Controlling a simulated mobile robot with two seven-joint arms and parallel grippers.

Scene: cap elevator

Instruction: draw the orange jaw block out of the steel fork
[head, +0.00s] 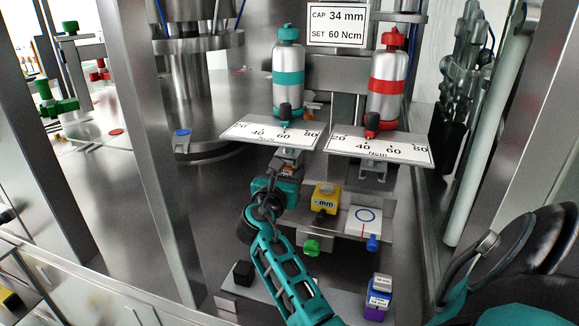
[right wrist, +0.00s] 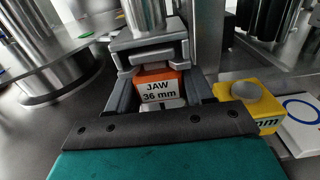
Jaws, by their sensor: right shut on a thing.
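The orange jaw block (right wrist: 156,77), with a white label reading "JAW 36 mm", shows in the right wrist view. It sits in the steel fork (right wrist: 150,52), with the fork's steel above it and at its sides. My right gripper (right wrist: 160,97) has its dark fingers on both sides of the block and is shut on it. In the head view the right gripper (head: 286,172) reaches under the left scale plate, and the block is mostly hidden there. My left gripper is not in view.
A yellow block marked mm (head: 325,198) and a white block with a blue ring (head: 365,217) stand on a shelf right of the gripper. Scale plates (head: 268,131) hang above, below teal (head: 287,75) and red (head: 388,85) bottles. A purple-and-white block (head: 378,297) stands lower right.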

